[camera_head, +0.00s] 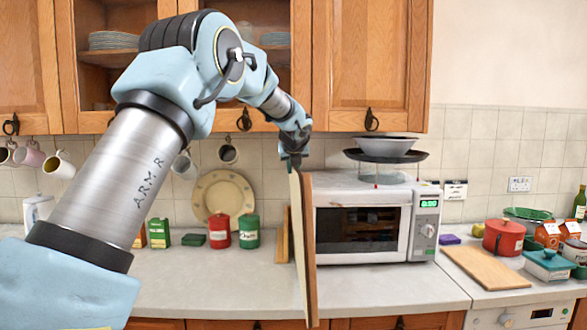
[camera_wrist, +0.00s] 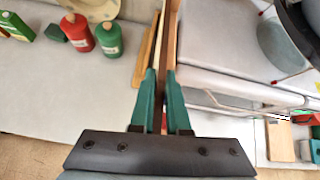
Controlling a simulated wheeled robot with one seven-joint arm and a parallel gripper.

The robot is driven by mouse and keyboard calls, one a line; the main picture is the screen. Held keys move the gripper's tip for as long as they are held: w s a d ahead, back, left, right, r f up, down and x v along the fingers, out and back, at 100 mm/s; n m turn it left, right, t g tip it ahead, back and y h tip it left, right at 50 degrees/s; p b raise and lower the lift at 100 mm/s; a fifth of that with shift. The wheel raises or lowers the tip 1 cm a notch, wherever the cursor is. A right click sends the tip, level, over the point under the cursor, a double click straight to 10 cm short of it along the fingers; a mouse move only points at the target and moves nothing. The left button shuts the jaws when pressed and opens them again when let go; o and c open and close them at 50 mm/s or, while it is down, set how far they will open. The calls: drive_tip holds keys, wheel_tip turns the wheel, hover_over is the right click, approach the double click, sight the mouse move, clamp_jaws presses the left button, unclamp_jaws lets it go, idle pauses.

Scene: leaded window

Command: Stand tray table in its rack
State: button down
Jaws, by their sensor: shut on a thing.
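The tray table (camera_head: 309,245) is a thin brown wooden panel with a paler layer on its left. It is upright and nearly edge-on, just left of the microwave. My gripper (camera_head: 294,160) is shut on its top edge. In the wrist view, the green fingers (camera_wrist: 160,76) pinch the panel (camera_wrist: 172,35) from both sides. Narrow upright wooden pieces (camera_head: 284,235) stand behind and left of it, and also show in the wrist view (camera_wrist: 147,48). I cannot tell if they are the rack. The panel's lower end reaches the counter's front edge in the head view; contact is unclear.
The microwave (camera_head: 362,228) stands close right of the panel, with a dark pan and bowl (camera_head: 386,150) on top. Red (camera_head: 219,231) and green (camera_head: 249,231) canisters and a plate (camera_head: 223,194) are at left. The front left counter (camera_head: 210,280) is clear. Mugs hang above.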

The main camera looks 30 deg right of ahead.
sight(294, 168)
drive_tip(key=shift+f, duration=0.25)
drive_tip(key=c, duration=0.8)
unclamp_jaws()
drive_tip(key=shift+r, duration=0.1)
drive_tip(key=b+v, duration=0.4)
drive_tip(key=v, duration=0.6)
drive_tip(key=shift+s+a+r, duration=0.1)
drive_tip(key=shift+s+r, duration=0.15)
drive_tip(key=s+a+f+n+g+y, duration=0.2)
drive_tip(key=a+f+n, duration=0.8)
drive_tip(key=a, duration=0.3)
drive_tip(key=s+a+f+n+g+y, duration=0.1)
drive_tip(key=a+f+n+g+y, duration=0.1)
drive_tip(key=a+f+n, duration=0.95)
drive_tip(key=s+a+f+n+g, duration=0.1)
drive_tip(key=s+a+f+n, duration=0.2)
drive_tip(key=s+a+n, duration=0.2)
drive_tip(key=s+a+f+n+g+b, duration=0.1)
drive_tip(key=s+a+f+n, duration=0.2)
drive_tip(key=s+a+n, duration=0.3)
drive_tip(key=s+a+f+n+g, duration=0.1)
drive_tip(key=s+a+f+n, duration=0.3)
drive_tip(key=s+a+n, duration=0.2)
drive_tip(key=shift+s+a+f+g, duration=0.15)
drive_tip(key=shift+s+a, duration=0.15)
drive_tip(key=shift+a, duration=0.4)
drive_tip(key=shift+s+a+r+g, duration=0.15)
drive_tip(key=shift+s+a, duration=0.15)
drive_tip(key=shift+a, duration=0.35)
